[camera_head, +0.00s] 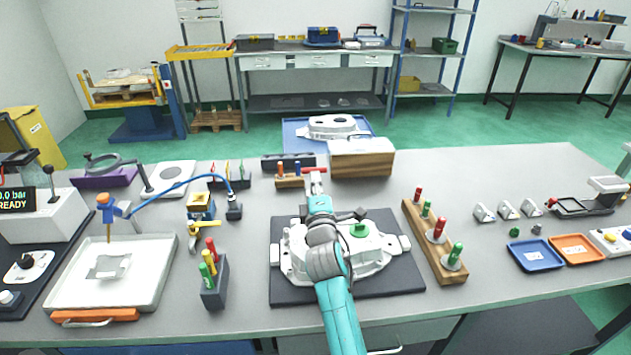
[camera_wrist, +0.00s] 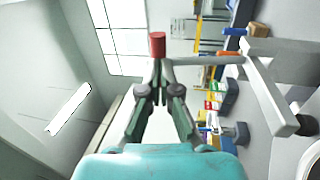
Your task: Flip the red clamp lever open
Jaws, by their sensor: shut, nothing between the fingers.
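The red clamp lever shows its red grip (camera_wrist: 157,45) just past my fingertips in the wrist view, with a pale metal bar running right from it to a bent bracket.
A wooden block (camera_head: 362,162) stands just right of the lever. A wooden rack (camera_head: 415,220) with red and green pegs is at the right. A dark holder (camera_head: 214,285) with coloured handles and a white tray (camera_head: 75,290) are at the left.

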